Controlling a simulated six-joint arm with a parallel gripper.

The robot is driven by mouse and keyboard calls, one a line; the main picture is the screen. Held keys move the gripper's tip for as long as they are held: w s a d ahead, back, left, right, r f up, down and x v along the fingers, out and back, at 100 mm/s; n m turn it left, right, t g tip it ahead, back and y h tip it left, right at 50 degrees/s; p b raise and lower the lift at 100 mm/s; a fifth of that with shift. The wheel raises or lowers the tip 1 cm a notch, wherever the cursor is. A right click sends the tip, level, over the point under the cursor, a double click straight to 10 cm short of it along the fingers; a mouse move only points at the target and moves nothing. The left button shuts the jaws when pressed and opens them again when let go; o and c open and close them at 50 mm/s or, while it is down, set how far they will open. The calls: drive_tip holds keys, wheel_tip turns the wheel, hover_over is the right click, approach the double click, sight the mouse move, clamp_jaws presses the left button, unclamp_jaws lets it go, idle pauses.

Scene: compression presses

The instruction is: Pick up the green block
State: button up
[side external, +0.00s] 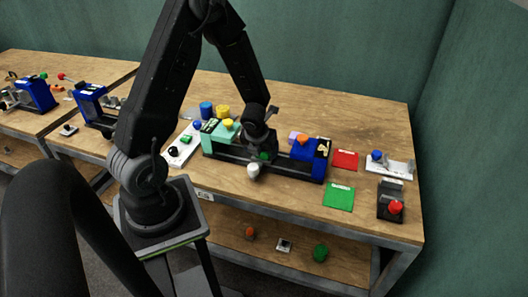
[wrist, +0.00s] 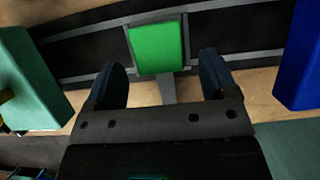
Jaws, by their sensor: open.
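The green block (wrist: 158,47) shows in the wrist view as a bright green rounded face at top centre, in a grey-edged holder on the black rail of the press. In the side external view a small part of the green block (side external: 264,156) shows beneath my gripper (side external: 258,148); the rest is hidden. In the wrist view the two dark fingers of my gripper (wrist: 162,80) are apart, one on each side of the block's lower end. I cannot tell whether a finger touches the block.
A teal press part (wrist: 30,80) stands on the left of the rail and a blue press part (side external: 311,160) on the right, close to my gripper. A green square (side external: 338,196) and a red square (side external: 345,160) lie right of the press. Bare wood (side external: 350,110) is behind.

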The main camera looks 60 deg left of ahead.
drive_tip(key=shift+w+a+f, duration=0.15)
drive_tip(key=shift+f, duration=0.3)
drive_tip(key=c, duration=1.1)
drive_tip(key=shift+o, duration=0.2)
drive_tip(key=shift+r, duration=0.2)
